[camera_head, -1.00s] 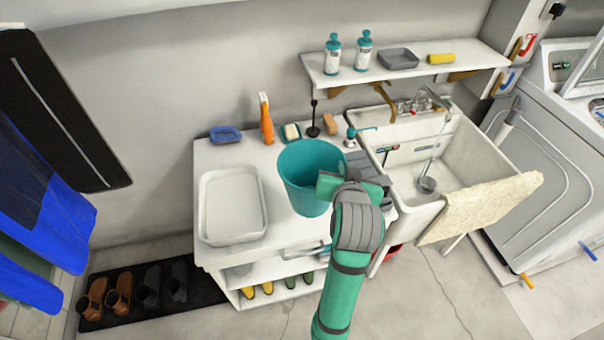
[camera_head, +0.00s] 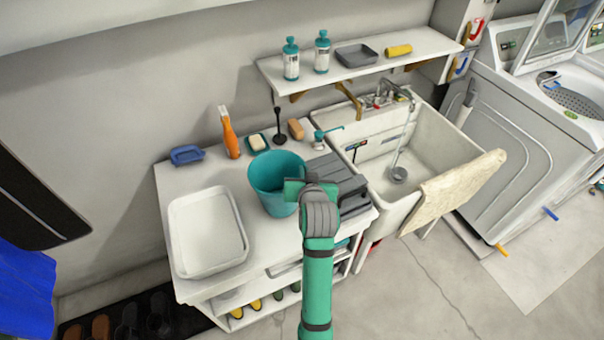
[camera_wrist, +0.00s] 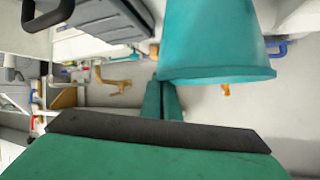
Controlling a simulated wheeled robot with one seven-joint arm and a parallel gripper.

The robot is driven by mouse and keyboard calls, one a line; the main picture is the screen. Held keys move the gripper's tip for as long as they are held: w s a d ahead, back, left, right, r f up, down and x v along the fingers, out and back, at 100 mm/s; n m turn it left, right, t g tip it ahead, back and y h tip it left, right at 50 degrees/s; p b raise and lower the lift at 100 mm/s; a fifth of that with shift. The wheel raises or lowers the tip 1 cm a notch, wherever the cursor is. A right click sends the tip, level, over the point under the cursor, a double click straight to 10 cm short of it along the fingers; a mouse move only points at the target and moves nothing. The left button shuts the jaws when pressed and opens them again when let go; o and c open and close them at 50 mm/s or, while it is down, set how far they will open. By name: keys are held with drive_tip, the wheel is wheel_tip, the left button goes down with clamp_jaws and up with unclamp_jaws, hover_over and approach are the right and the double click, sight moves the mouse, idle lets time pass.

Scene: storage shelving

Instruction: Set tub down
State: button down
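The teal tub (camera_head: 268,193) is upright over the white counter (camera_head: 250,258), between a white basin and a grey case. My gripper (camera_head: 296,190) is at the right side of its rim. In the wrist view the tub (camera_wrist: 215,45) fills the upper right and appears inverted, with its wide rim at the bottom. My gripper's two fingers (camera_wrist: 163,98) are close together at that rim and appear closed on the wall. Whether the tub's base touches the counter cannot be told.
The white basin (camera_head: 178,232) is left of the tub, and the grey case (camera_head: 335,172) is close on its right. A spray bottle (camera_head: 229,135), soap dish (camera_head: 257,143) and brush stand behind. The sink (camera_head: 400,190) is further right; a wall shelf (camera_head: 350,69) hangs above.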

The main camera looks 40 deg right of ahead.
drive_tip(key=shift+a+f, duration=0.15)
drive_tip(key=shift+f, duration=0.45)
drive_tip(key=shift+s, duration=0.2)
drive_tip(key=shift+f, duration=0.15)
drive_tip(key=c, duration=2)
unclamp_jaws()
drive_tip(key=shift+c, duration=0.2)
